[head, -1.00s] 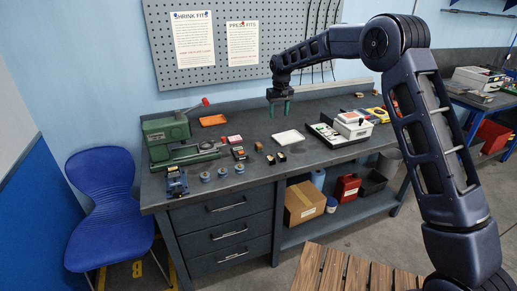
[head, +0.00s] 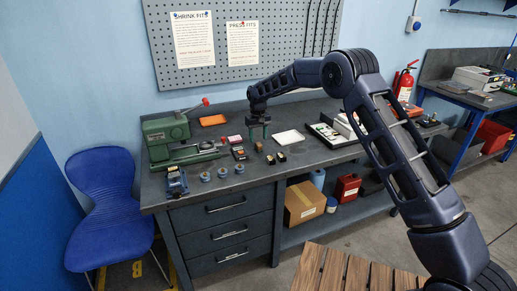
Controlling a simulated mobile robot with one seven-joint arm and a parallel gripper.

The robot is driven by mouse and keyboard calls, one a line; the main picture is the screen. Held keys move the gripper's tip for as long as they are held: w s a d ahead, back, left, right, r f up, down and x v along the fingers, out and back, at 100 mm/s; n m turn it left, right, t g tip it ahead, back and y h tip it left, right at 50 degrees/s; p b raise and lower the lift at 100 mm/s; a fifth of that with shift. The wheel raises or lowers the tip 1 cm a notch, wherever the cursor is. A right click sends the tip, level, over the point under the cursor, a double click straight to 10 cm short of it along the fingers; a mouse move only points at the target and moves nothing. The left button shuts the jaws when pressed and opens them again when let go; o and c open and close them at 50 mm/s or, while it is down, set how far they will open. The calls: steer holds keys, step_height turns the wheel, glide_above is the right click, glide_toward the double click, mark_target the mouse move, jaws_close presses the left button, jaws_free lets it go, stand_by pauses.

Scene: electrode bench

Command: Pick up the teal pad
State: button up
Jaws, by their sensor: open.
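A white tray (head: 288,138) lies right of the gripper. A green press (head: 167,139) stands at left, with a blue vise (head: 177,183) and several round grey-blue parts (head: 222,173) along the front. An orange tray (head: 213,120) lies behind. A black tray (head: 330,137) is farther right.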

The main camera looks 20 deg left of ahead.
mark_target(258, 143)
steer(key=shift+w+f, duration=0.15)
steer(key=shift+f, duration=2.35)
steer(key=c, duration=1.1)
steer(key=shift+r, duration=0.15)
step_height(258, 143, up, 20)
steer(key=shift+f, duration=0.15)
